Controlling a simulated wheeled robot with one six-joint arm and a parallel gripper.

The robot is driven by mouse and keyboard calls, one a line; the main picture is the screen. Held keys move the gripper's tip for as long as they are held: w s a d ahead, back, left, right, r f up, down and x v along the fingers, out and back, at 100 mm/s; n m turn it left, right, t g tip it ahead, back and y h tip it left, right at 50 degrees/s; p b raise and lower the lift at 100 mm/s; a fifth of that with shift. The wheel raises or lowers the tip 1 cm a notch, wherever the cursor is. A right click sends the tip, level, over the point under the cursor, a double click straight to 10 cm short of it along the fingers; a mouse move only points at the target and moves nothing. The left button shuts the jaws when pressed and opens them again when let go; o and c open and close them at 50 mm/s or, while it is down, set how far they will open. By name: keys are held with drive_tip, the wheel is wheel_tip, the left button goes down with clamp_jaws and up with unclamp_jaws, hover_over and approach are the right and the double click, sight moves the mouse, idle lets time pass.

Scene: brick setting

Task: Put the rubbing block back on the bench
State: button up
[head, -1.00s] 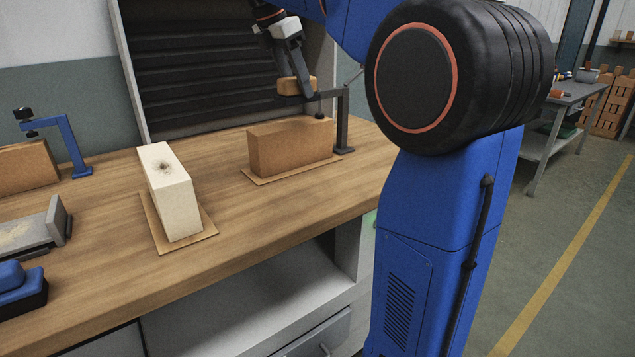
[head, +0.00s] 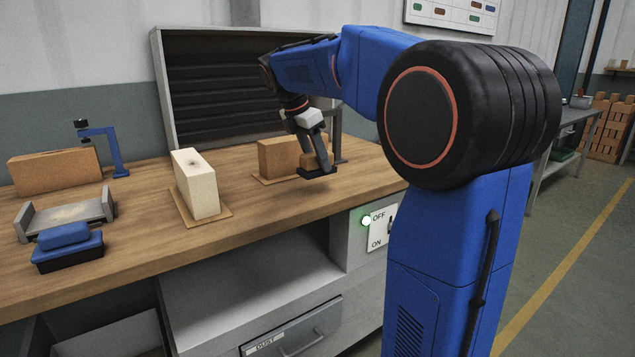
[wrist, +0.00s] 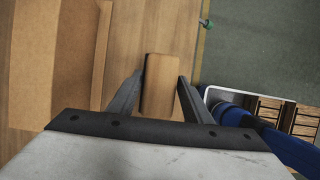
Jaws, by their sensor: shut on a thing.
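The rubbing block, a tan wooden block (head: 315,160) with a dark underside, is between the two fingers of my gripper (head: 318,153). In the wrist view the block (wrist: 159,84) sits between the dark fingertips, and my gripper (wrist: 158,92) is shut on it. It is low over the wooden bench (head: 265,222), near the front edge and in front of the right end of a brown brick (head: 277,158). I cannot tell whether its underside touches the bench top.
A black clamp post (head: 338,135) stands close behind the block. A cream brick (head: 203,190) stands on a thin board to the left. Further left are a metal holder (head: 70,215), a blue-topped block (head: 65,240) and a blue clamp (head: 115,155).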

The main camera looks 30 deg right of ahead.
sight(308, 155)
drive_tip(key=shift+f, duration=2.75)
drive_tip(key=shift+f, duration=0.1)
drive_tip(key=o, duration=1)
drive_tip(key=v, duration=1.2)
drive_tip(key=s+a+f+m+t+y, duration=0.1)
drive_tip(key=s+a+f+m, duration=0.2)
drive_tip(key=s+f+m, duration=0.3)
drive_tip(key=s+a+f+m+t+y, duration=0.2)
drive_tip(key=s+a+f+m, duration=0.2)
drive_tip(key=s+f, duration=0.7)
drive_tip(key=s+a+f+m+t+y, duration=0.1)
drive_tip(key=s+a+f+m, duration=0.3)
drive_tip(key=s+f+m, duration=0.4)
drive_tip(key=shift+s+f+t+y, duration=0.15)
drive_tip(key=shift+s, duration=1.1)
drive_tip(key=shift+s+f+t+y, duration=0.15)
drive_tip(key=shift+s, duration=1.15)
